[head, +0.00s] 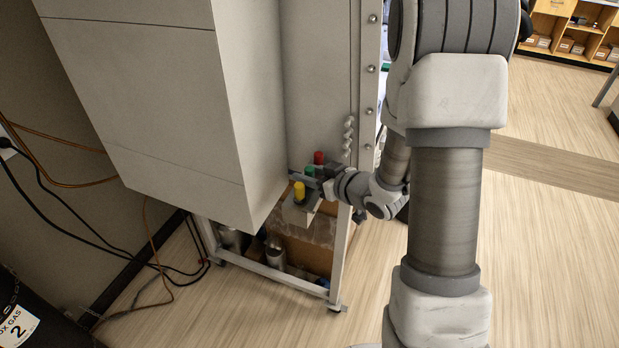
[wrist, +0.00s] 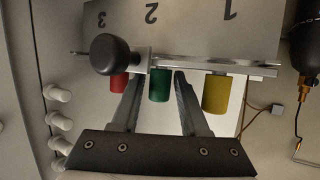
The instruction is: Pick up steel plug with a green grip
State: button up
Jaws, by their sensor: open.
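The green grip (wrist: 160,86) of the steel plug shows in the wrist view below the metal rail, between the red and yellow grips; its steel part is hidden. My gripper (wrist: 157,80) is open, with one finger on each side of the green grip. Visible gaps lie between the fingers and the grip in this view, and I see no clear contact. In the head view the green grip (head: 309,171) stands between the yellow and red ones, with my gripper (head: 322,176) close on its right, partly hidden.
A red grip (wrist: 118,83) and a yellow grip (wrist: 217,94) flank the fingers closely. A black round knob (wrist: 112,55) sits by the rail (wrist: 225,65). A panel numbered 3, 2, 1 (wrist: 185,25) lies beyond. A large pale cabinet (head: 150,90) stands left of the plugs.

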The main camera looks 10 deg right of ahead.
jog(key=shift+x, duration=1.45)
jog(key=shift+r, duration=0.1)
grip_shut()
